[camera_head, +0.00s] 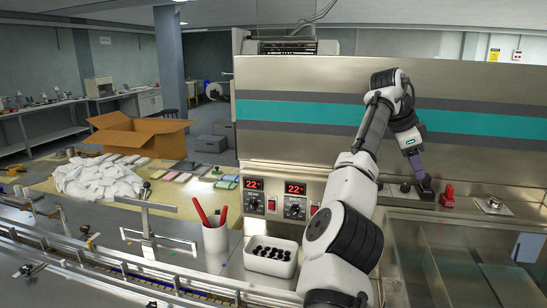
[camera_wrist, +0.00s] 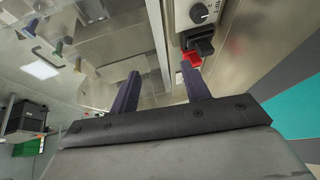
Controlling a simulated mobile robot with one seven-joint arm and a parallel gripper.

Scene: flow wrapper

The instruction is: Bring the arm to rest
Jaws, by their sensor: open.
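My arm rises from the lower middle of the head view, bends at a high elbow, and its wrist hangs down at the right in front of the steel machine. My gripper (camera_head: 424,183) points down there, near the machine's ledge and beside a red part. In the wrist view the two dark fingers of my gripper (camera_wrist: 163,92) stand well apart with nothing between them. The gripper is open and empty. A red switch (camera_wrist: 193,58) lies just beyond the right finger in the wrist view; I cannot tell if they touch.
The steel machine (camera_head: 300,80) with a teal stripe fills the back. A red part (camera_head: 448,195) stands close right of my gripper. A white cup (camera_head: 215,238) with red pens and a white tray (camera_head: 271,268) of black pieces sit left of my arm. A cardboard box (camera_head: 140,137) stands farther back.

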